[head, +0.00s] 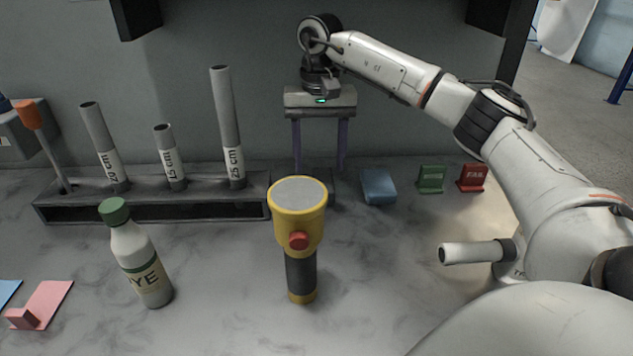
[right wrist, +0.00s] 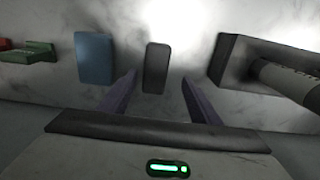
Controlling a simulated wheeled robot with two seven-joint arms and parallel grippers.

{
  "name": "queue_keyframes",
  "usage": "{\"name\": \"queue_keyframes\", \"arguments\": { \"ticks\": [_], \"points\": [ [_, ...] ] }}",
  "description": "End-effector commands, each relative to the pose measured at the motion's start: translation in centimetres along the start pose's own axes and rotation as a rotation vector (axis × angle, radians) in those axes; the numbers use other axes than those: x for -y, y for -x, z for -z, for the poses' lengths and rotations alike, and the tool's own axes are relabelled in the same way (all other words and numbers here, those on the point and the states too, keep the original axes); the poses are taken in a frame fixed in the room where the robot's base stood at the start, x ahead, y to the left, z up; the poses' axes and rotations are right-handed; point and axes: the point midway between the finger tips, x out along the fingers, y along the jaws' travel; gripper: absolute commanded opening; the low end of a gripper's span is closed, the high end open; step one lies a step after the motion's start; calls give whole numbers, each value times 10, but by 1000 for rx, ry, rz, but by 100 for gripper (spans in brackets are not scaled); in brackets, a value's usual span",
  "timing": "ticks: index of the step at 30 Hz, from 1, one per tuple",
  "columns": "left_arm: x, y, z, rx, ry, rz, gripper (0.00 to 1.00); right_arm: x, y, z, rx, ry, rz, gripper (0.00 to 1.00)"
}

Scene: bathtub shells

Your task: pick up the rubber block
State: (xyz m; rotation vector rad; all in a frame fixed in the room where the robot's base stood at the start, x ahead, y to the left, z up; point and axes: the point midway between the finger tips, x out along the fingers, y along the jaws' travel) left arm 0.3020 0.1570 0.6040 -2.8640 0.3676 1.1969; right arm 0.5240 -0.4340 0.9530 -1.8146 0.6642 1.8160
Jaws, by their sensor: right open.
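A dark grey block, which looks like the rubber block (right wrist: 157,66), lies on the counter in the right wrist view, ahead of and between the fingers. In the head view its dark shape (head: 325,187) shows below the fingers, partly hidden behind the yellow flashlight. My right gripper (head: 319,167) points down at the back of the counter, open and empty. In the right wrist view its two purple fingers (right wrist: 158,84) are apart, one on each side of the block's near end, with no visible contact. My left gripper is out of view.
A blue block (head: 378,186) lies right of the dark block, then green (head: 431,180) and red (head: 473,178) signs. A rack (head: 150,208) with grey tubes stands left. The yellow flashlight (head: 299,220) stands in front, a bottle (head: 140,262) further left.

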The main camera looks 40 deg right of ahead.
Motion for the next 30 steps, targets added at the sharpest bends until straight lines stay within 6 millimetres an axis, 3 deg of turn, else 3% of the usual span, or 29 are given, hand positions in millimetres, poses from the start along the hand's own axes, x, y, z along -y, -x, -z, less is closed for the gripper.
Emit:
{"name": "queue_keyframes", "arguments": {
  "ticks": [10, 20, 28, 30],
  "points": [
    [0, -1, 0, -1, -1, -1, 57, -8, -48, -1, 1, 0, -1, 57],
    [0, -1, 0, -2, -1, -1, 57, -7, -54, 0, -1, 1, 1, 57],
    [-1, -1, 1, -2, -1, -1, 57, -7, -54, 0, -1, 1, 1, 11],
    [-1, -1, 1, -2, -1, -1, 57, -7, -54, 0, -1, 1, 2, 10]
  ]
}}
